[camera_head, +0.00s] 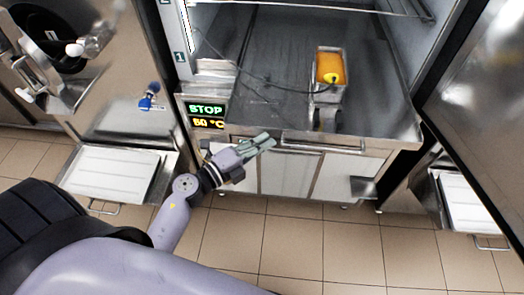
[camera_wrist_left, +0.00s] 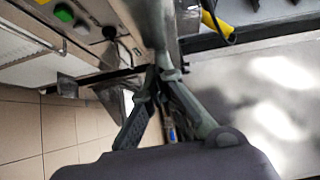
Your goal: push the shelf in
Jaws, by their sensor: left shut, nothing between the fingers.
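An open steel cabinet stands ahead of me in the head view. A wire shelf (camera_head: 330,9) crosses its upper part, and only its front portion shows. Below it a flat dark metal surface (camera_head: 270,75) reaches to the cabinet's front edge. I cannot tell whether either moves. My left gripper (camera_head: 268,141) is shut and empty, low at the cabinet's front edge, left of a bar handle (camera_head: 325,149) and well below the wire shelf. Its closed fingers also show in the left wrist view (camera_wrist_left: 160,68). My right gripper is not in view.
A small metal holder with an orange-yellow block (camera_head: 330,68) and a cable stands on the surface. A STOP display (camera_head: 206,109) is left of my gripper. An open door (camera_head: 480,85) bounds the right side. Tiled floor (camera_head: 290,235) in front is clear.

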